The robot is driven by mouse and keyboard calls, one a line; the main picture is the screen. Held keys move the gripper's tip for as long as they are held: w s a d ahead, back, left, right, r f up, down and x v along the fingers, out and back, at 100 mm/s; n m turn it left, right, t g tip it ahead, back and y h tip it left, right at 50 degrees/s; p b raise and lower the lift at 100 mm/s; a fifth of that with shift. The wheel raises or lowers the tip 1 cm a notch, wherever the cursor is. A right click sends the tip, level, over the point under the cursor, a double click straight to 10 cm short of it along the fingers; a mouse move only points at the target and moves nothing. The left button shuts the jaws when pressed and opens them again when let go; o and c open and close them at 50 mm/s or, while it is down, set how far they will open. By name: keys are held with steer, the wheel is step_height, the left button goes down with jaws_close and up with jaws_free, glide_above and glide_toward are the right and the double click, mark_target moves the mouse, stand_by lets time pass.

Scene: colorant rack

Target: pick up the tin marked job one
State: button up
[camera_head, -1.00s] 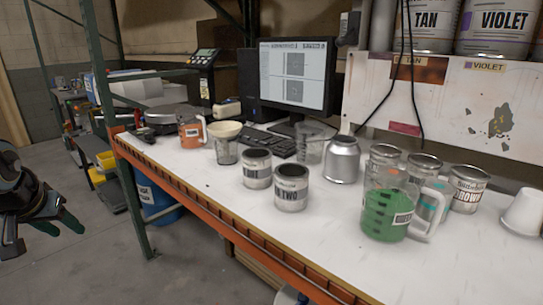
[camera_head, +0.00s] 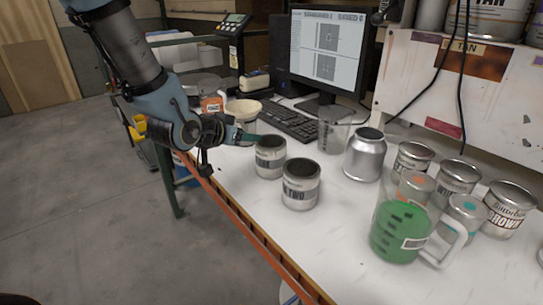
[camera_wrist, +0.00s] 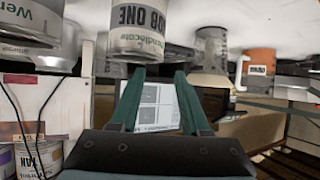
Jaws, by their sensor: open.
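The tin marked job one (camera_head: 270,157) is a small grey can with a pale label and a dark top, standing on the white bench. Its "OB ONE" lettering shows in the wrist view (camera_wrist: 140,32), at the top of the picture just beyond the fingertips. My gripper (camera_head: 248,138) reaches in from the left beside this tin, near its upper part. Its two green fingers (camera_wrist: 158,76) are spread and empty in the wrist view. The tin marked two (camera_head: 300,186) stands close to the right and nearer the bench's front edge.
A cream bowl-topped cup (camera_head: 243,111) and an orange-filled jug (camera_head: 211,102) stand behind my gripper. A clear beaker (camera_head: 332,132), silver can (camera_head: 365,158) and green-filled jug (camera_head: 402,235) stand to the right. A keyboard (camera_head: 289,121) lies behind. The bench front is clear.

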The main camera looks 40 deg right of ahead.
steer(key=shift+f+p+x, duration=0.15)
steer(key=shift+p+x, duration=0.55)
steer(key=shift+x, duration=0.65)
steer(key=shift+f+p+x, duration=0.15)
steer(key=shift+p+x, duration=0.55)
steer(key=shift+x, duration=0.65)
steer(key=shift+a, duration=0.15)
jaws_close()
